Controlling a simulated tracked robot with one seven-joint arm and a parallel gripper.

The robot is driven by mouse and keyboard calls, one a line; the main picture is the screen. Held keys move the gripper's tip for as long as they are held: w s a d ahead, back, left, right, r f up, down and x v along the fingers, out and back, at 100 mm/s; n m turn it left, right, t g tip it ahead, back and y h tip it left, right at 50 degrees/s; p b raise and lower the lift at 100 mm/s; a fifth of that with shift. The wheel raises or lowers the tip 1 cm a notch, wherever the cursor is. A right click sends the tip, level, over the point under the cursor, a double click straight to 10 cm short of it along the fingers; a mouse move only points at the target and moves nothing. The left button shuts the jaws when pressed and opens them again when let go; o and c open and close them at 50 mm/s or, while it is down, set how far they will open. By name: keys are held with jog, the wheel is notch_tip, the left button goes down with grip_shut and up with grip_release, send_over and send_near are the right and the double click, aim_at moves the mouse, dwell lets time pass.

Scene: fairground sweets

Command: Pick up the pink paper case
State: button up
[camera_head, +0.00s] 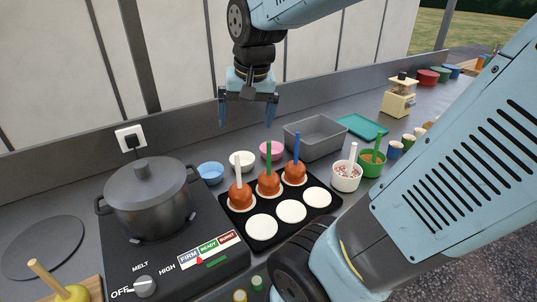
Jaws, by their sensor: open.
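The pink paper case (271,149) is a small round cup on the grey counter, behind the black tray. It is the rightmost of three small cups in a row, with a white one (242,158) and a blue one (210,171) to its left. My gripper (246,119) points down with its two blue fingers wide apart and nothing between them. In the picture it is above and a little left of the pink case, clear of the counter.
The black tray (229,222) holds three toffee apples with upright sticks and several white discs. A grey tub (317,136) stands right of the pink case. A lidded pot (147,200) sits on a hob at left. Tubs with sticks (346,178) stand at right.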

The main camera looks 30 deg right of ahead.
jog(key=w+d+f+m+g+h, duration=0.1)
jog(key=w+f+m+g+h, duration=0.1)
jog(key=w+f+m, duration=0.3)
jog(key=w+d+f+m+g+h, duration=0.2)
jog(key=w+f+m+g+h, duration=0.1)
jog(key=w, duration=0.5)
jog(key=w+d+f+m+g+h, duration=0.2)
jog(key=w+f+m+h, duration=0.2)
jog(key=w+f+m, duration=0.3)
jog(key=shift+w+f+m+h, duration=0.15)
jog(key=shift+f+m+h, duration=0.1)
jog(key=shift+f, duration=0.45)
jog(key=shift+w+f+m+h, duration=0.15)
jog(key=shift+f+m, duration=0.1)
jog(key=shift+f, duration=0.4)
jog(key=w+m+h, duration=0.2)
send_near(277, 148)
jog(key=s+d+f, duration=0.2)
jog(key=s+d, duration=0.1)
jog(key=shift+s+d, duration=0.1)
jog(key=shift+s, duration=0.1)
jog(key=shift+r, duration=0.1)
jog(key=shift+c, duration=0.3)
jog(key=c, duration=0.7)
